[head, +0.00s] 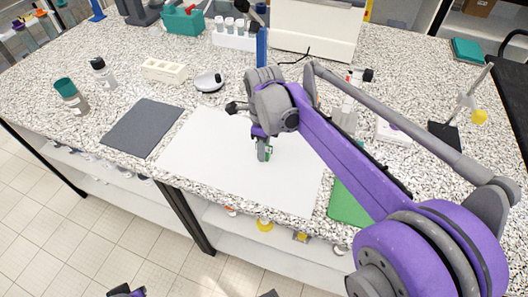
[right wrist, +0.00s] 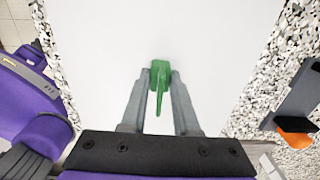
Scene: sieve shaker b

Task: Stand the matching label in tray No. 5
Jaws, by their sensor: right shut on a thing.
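My right gripper (head: 263,153) is low over the white sheet on the bench. It also shows in the right wrist view (right wrist: 159,75), shut on a small green piece (right wrist: 160,84). The piece has a wider head and a thin upright part between the fingers. I see no writing on it, and cannot tell whether it touches the sheet. In the head view the gripper mostly hides it. I cannot make out a No. 5 on any tray. My left gripper is not clearly in view.
The white sheet (head: 215,140) is clear around the gripper. A dark mat (head: 143,127) lies to its left, a green mat (head: 345,207) to its right. Bottles (head: 70,96), a white block (head: 164,70) and a rack of cups (head: 232,39) stand farther back. The bench's front edge is close.

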